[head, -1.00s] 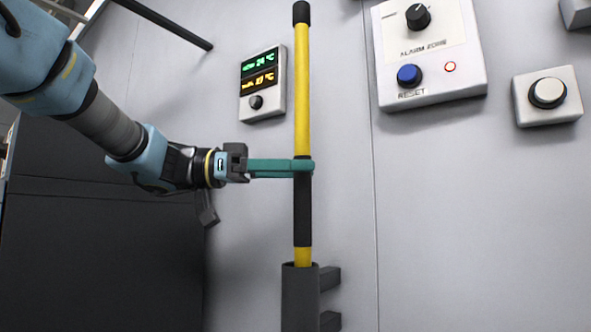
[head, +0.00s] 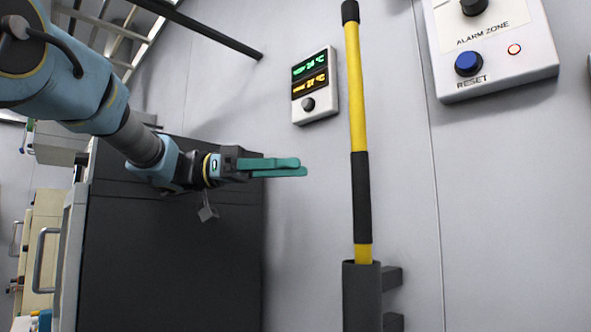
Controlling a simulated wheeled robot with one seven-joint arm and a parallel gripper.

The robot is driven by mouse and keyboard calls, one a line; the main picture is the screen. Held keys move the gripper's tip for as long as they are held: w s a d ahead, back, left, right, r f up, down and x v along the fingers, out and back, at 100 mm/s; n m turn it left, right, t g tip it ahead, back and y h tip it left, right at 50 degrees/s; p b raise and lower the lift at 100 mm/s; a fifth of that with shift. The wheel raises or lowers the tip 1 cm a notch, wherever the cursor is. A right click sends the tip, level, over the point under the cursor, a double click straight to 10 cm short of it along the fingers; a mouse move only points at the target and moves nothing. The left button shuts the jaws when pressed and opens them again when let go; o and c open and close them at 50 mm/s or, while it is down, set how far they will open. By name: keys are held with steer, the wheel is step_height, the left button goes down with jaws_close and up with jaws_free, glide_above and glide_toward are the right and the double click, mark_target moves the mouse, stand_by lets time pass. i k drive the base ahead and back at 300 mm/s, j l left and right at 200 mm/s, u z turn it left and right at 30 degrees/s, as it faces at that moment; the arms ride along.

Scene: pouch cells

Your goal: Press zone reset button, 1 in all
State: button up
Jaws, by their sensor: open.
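The blue reset button (head: 468,63) sits on a white alarm zone panel (head: 510,72) on the wall at the upper right. The word RESET is printed below the button. A small red-ringed light (head: 514,49) is to its right and a black knob (head: 474,6) above it, cut by the top edge. My gripper (head: 303,167), with teal fingers, is open and empty. It is left of and lower than the button in the picture, well apart from it. The fingers point right and nothing is between them.
A yellow and black pole (head: 358,110) stands in a dark holder (head: 361,295) between my gripper and the panel in the picture. A small temperature display (head: 315,86) is on the wall above my gripper. A dark cabinet (head: 170,270) is behind my arm. A dark bar (head: 205,29) juts at the upper left.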

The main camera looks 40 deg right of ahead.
mark_target(467, 61)
steer(key=k+j, duration=0.1)
steer(key=j, duration=0.25)
steer(key=k+j, duration=0.15)
steer(key=j, duration=0.15)
steer(key=k+j, duration=0.1)
steer(key=j, duration=0.25)
steer(key=k+j, duration=0.1)
steer(key=j, duration=0.25)
